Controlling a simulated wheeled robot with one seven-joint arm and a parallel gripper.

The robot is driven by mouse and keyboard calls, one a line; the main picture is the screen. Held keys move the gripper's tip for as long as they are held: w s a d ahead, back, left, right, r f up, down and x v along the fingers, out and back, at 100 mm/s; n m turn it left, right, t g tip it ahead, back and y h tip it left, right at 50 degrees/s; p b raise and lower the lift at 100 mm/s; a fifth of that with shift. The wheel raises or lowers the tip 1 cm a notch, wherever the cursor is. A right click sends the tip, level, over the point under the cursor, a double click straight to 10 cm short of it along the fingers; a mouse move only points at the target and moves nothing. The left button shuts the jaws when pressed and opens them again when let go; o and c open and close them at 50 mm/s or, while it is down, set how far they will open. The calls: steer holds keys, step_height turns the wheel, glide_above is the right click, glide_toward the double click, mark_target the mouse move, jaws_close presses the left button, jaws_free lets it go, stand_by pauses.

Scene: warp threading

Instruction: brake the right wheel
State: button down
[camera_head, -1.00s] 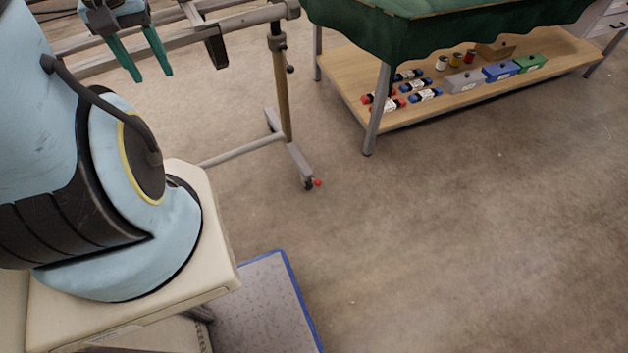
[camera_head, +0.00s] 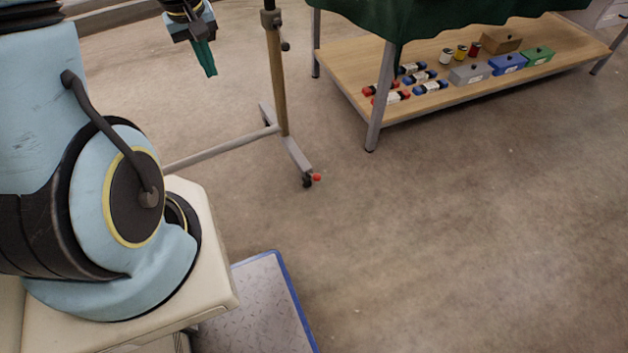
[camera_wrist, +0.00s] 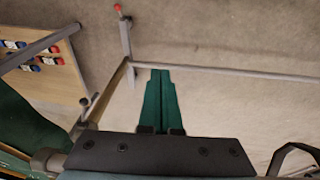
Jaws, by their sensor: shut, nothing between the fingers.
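The right wheel (camera_head: 307,182) is a small dark caster under the front end of the grey foot of the loom stand (camera_head: 296,154). A red brake tab (camera_head: 317,177) sticks out beside it; the tab also shows at the top of the wrist view (camera_wrist: 117,7). My gripper (camera_head: 211,73) is shut and empty, its green fingers pointing down. It is well above the floor, left of the stand's post and apart from the wheel. In the wrist view the closed fingers (camera_wrist: 161,72) lie beside the stand's low crossbar. The wheel itself is hard to make out there.
The stand's upright post (camera_head: 279,80) with its knob and the low crossbar (camera_head: 222,148) lie near my gripper. A wooden-shelved table (camera_head: 350,70) with a green cloth, spools and small boxes stands behind right. A blue-edged plate (camera_head: 262,310) lies in front. The floor right of the wheel is clear.

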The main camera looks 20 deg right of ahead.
steer(key=w+d+f+b, duration=0.1)
steer(key=d+f+b, duration=0.6)
steer(key=f, duration=0.6)
steer(key=w+d+f+n+t+b, duration=0.1)
steer(key=d+f+b, duration=0.7)
steer(key=f, duration=0.6)
steer(key=w+d+f+n+b, duration=0.1)
steer(key=d+f+b, duration=0.7)
steer(key=f, duration=0.5)
steer(key=shift+w+d+f+t+b, duration=0.15)
steer(key=shift+f+t+b, duration=0.05)
steer(key=shift+t+b, duration=0.1)
steer(key=b+x, duration=0.1)
steer(key=x, duration=0.3)
steer(key=s+b+x, duration=0.1)
steer(key=b+x, duration=0.1)
steer(key=x, duration=0.2)
steer(key=s+d+b+x, duration=0.1)
steer(key=b+x, duration=0.1)
steer(key=x, duration=0.2)
steer(key=shift+f, duration=0.35)
steer(key=shift+s+d+f+b, duration=0.1)
steer(key=shift+s+f+b, duration=0.15)
steer(key=shift+f+b, duration=0.15)
